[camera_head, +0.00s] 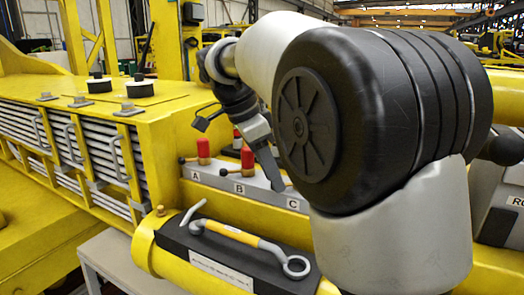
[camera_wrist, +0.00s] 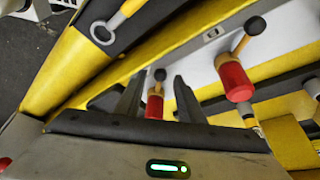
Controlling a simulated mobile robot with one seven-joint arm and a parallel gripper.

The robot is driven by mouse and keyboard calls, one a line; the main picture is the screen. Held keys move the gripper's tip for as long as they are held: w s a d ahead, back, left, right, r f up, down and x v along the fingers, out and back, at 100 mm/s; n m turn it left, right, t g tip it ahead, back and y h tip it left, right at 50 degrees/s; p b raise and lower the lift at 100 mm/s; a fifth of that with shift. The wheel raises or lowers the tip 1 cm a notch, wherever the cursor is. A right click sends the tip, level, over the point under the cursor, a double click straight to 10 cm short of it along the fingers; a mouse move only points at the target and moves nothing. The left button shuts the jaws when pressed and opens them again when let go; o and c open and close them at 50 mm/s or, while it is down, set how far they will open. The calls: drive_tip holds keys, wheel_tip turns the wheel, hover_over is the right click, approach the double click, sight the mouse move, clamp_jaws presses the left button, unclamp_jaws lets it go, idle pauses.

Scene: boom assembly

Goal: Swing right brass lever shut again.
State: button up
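The right lever, at valve C, shows in the wrist view as a red cylinder with a short brass lever (camera_wrist: 156,90) ending in a black knob. My gripper (camera_wrist: 157,95) is open. Its two dark fingers stand on either side of this lever, with gaps visible; I cannot tell its exact depth between them. In the head view my gripper (camera_head: 272,172) reaches down at the valve panel near label C and hides most of that lever.
Red valve A (camera_head: 203,150) and red valve B (camera_head: 247,158) stand left of my gripper, with brass levers pointing left. A yellow-handled tool (camera_head: 235,237) lies on a black block in front.

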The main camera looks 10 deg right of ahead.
drive_tip(key=p+v, duration=0.2)
drive_tip(key=v, duration=1.5)
drive_tip(key=shift+p, duration=0.4)
